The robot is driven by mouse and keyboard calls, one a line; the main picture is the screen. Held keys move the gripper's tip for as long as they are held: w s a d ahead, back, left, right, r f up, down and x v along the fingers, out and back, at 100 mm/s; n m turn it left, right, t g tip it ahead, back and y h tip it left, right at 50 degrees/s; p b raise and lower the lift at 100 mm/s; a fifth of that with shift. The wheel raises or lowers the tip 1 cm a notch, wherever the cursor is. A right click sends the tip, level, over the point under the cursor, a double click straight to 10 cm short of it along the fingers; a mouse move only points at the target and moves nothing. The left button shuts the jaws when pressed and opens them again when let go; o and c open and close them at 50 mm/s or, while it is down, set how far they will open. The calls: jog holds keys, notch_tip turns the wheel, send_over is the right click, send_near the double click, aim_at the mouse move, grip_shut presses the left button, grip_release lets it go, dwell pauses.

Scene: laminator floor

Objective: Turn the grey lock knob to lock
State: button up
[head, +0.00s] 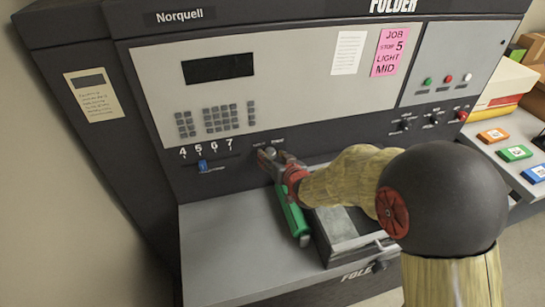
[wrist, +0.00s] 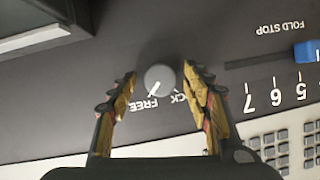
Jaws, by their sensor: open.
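The grey lock knob (wrist: 159,79) is a small round knob on the dark panel, with a white pointer line. In the wrist view the line points down-left toward the word FREE. The other label beside it ends in CK and is partly hidden by the right finger. My gripper (wrist: 160,73) is open, with one finger on each side of the knob; I see a gap on both sides. In the head view my gripper (head: 269,157) is at the folder's front panel (head: 340,140), and the knob is largely hidden there.
Switches (head: 433,120) are on the panel's right.

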jog(key=shift+c, duration=0.2)
jog(key=c, duration=1.1)
